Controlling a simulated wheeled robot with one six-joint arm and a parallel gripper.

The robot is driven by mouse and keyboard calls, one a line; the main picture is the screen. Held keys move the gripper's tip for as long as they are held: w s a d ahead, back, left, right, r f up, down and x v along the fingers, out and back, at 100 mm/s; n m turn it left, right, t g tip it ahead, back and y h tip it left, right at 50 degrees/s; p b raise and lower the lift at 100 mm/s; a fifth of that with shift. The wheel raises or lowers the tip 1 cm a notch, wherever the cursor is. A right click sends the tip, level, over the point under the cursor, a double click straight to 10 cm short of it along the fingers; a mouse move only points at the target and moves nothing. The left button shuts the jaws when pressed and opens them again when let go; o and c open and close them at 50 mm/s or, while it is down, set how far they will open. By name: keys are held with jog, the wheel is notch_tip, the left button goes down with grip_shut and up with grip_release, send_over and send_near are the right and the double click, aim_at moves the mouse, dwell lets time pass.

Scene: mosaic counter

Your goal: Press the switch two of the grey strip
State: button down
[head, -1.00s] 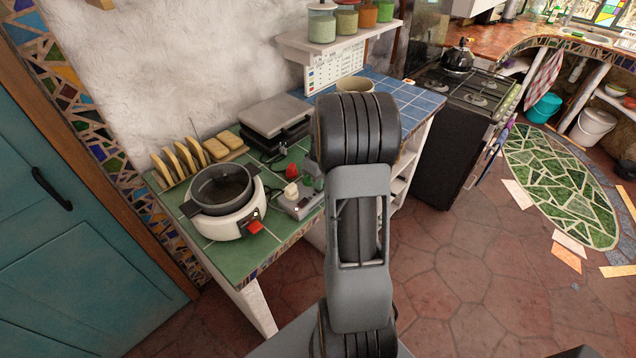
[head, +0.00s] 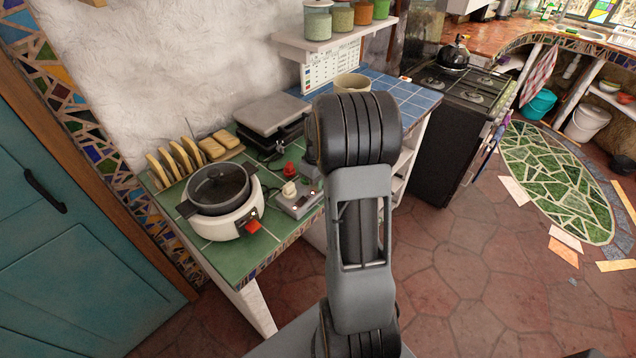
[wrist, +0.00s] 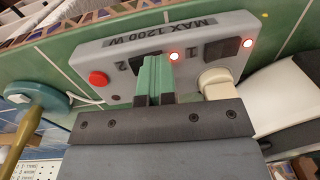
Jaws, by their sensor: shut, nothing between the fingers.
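The grey strip (wrist: 190,45) lies on the green-tiled counter and fills the upper part of the wrist view. It also shows in the head view (head: 298,205), beside my arm. Switch two (wrist: 138,62) is dark, next to a printed 2, and partly hidden by my fingers. A lit red light (wrist: 175,57) is beside it. Switch one (wrist: 221,49) is dark, with a lit light (wrist: 248,43) beside it. My gripper (wrist: 154,66) is shut and empty, its green fingertips at or just over switch two; I cannot tell whether they touch it.
A cream plug (wrist: 215,82) stands at the strip near switch one. A red button (wrist: 98,78) is at the strip's other end. In the head view, a white cooker (head: 226,222) stands left of the strip, and a grey press (head: 270,115) and a toast rack (head: 178,160) stand behind.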

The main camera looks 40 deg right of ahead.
jog(key=shift+d, duration=0.15)
jog(key=shift+w+d+r, duration=0.15)
jog(key=shift+d, duration=0.5)
jog(key=shift+a+r+p, duration=0.1)
jog(key=shift+r+p, duration=0.45)
jog(key=shift+p, duration=0.1)
notch_tip(320, 180, up, 13)
jog(key=a, duration=0.1)
jog(key=shift+s+a, duration=0.2)
jog(key=shift+a, duration=0.05)
jog(key=shift+f, duration=0.1)
